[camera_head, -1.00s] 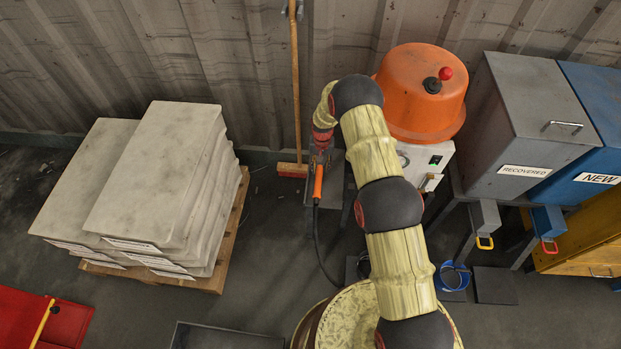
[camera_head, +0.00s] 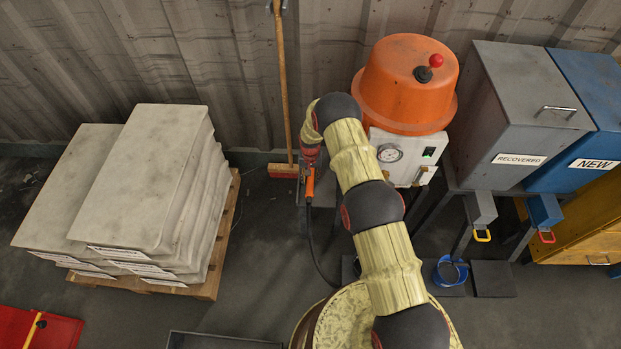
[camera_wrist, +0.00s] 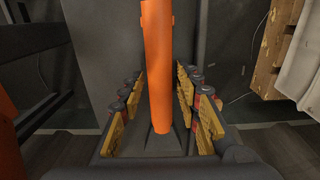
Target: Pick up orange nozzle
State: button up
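The orange nozzle (camera_head: 310,185) is at the dark stand by the wall, left of the orange-lidded machine, and a dark hose (camera_head: 315,250) runs down from it. My gripper (camera_head: 312,158) is right at the nozzle, seen from above in the head view. In the wrist view the orange nozzle (camera_wrist: 157,65) runs down the middle between the yellow-padded fingers of my gripper (camera_wrist: 160,85). The fingers stand apart on both sides of it, and gaps show beside its near end. Contact at the far fingertips cannot be made out.
The machine with an orange lid (camera_head: 408,85) stands close right of my arm. A broom (camera_head: 282,90) leans on the wall. Stacked sacks (camera_head: 140,180) lie on a pallet (camera_head: 208,285) to the left. Grey (camera_head: 520,110) and blue (camera_head: 590,110) bins stand right.

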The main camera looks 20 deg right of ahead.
aim_at(310, 178)
jog(key=shift+r, duration=0.1)
jog(key=shift+c, duration=0.4)
jog(key=c, duration=0.7)
grip_shut()
jog(key=shift+r, duration=0.15)
jog(key=shift+r, duration=0.2)
notch_tip(310, 178, up, 3)
jog(key=shift+s+r+p, duration=0.1)
jog(key=shift+r+p, duration=0.05)
jog(key=shift+p, duration=1.05)
jog(key=s+r+p, duration=0.1)
jog(key=s+r, duration=0.1)
jog(key=s+r+p, duration=0.1)
jog(key=s+r, duration=0.1)
jog(key=r, duration=0.1)
jog(key=s+r+p, duration=0.3)
jog(key=s+r, duration=0.1)
jog(key=s, duration=0.5)
jog(key=shift+s, duration=0.4)
